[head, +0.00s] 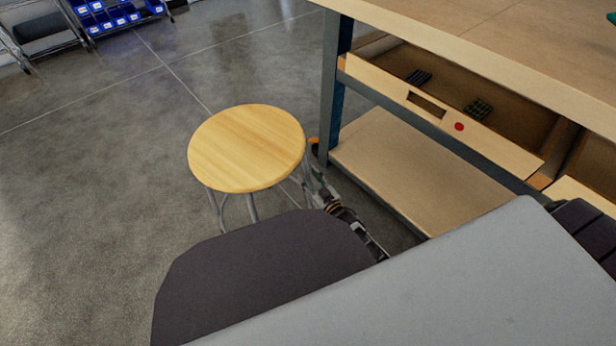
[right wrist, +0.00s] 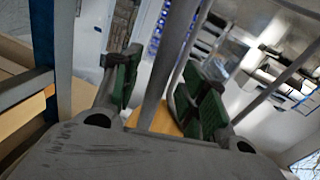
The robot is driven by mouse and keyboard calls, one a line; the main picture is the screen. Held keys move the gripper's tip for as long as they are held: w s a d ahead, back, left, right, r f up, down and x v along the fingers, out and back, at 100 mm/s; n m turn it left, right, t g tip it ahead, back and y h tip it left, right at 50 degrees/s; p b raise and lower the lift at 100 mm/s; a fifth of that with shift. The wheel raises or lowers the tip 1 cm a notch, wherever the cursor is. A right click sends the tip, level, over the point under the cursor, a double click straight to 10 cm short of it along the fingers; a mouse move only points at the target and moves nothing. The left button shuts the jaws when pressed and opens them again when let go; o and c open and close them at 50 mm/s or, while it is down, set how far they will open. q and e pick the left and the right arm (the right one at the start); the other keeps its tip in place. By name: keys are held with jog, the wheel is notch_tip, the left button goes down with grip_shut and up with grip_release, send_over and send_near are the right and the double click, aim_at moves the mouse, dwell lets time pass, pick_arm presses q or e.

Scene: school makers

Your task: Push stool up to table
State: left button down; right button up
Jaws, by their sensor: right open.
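The stool (head: 247,148) has a round light-wood seat and grey metal legs. It stands on the floor just left of the table (head: 480,35), with a visible gap between the seat and the near table leg. My right gripper (head: 318,185) is low at the right side of the stool, below seat height, close to its legs. In the right wrist view, the right gripper (right wrist: 163,85) is open, its green-padded fingers apart. Pale metal bars, apparently stool legs, show between and beside the fingers; contact cannot be told. My left gripper is out of view.
The table has an open drawer (head: 440,112) with small dark items and a lower wooden shelf (head: 410,170). Its blue-grey leg (head: 334,80) stands right of the stool. A rack of blue bins (head: 115,15) is far left. The floor left of the stool is clear.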

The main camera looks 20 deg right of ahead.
jog(key=s+d, duration=0.2)
jog(key=s, duration=0.8)
jog(key=shift+s, duration=0.3)
dwell(0.7)
pick_arm(q)
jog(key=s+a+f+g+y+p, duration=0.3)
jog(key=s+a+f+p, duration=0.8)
jog(key=p, duration=0.7)
pick_arm(e)
jog(key=s+d+f+g+h, duration=0.25)
jog(key=s+f+g, duration=0.65)
jog(key=s+f, duration=0.45)
pick_arm(q)
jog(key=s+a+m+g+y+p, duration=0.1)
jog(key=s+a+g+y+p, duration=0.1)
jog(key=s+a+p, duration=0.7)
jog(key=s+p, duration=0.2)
jog(key=p, duration=0.1)
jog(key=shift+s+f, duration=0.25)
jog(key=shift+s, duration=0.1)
pick_arm(e)
jog(key=s+d+r+g, duration=0.1)
jog(key=s+d+g, duration=0.1)
jog(key=s, duration=0.9)
jog(key=s+d+g+h, duration=0.1)
jog(key=s+d+g, duration=0.2)
jog(key=s, duration=0.8)
jog(key=shift+s+d+r+m+g, duration=0.3)
jog(key=shift+r+m+g, duration=0.1)
jog(key=shift+g, duration=0.8)
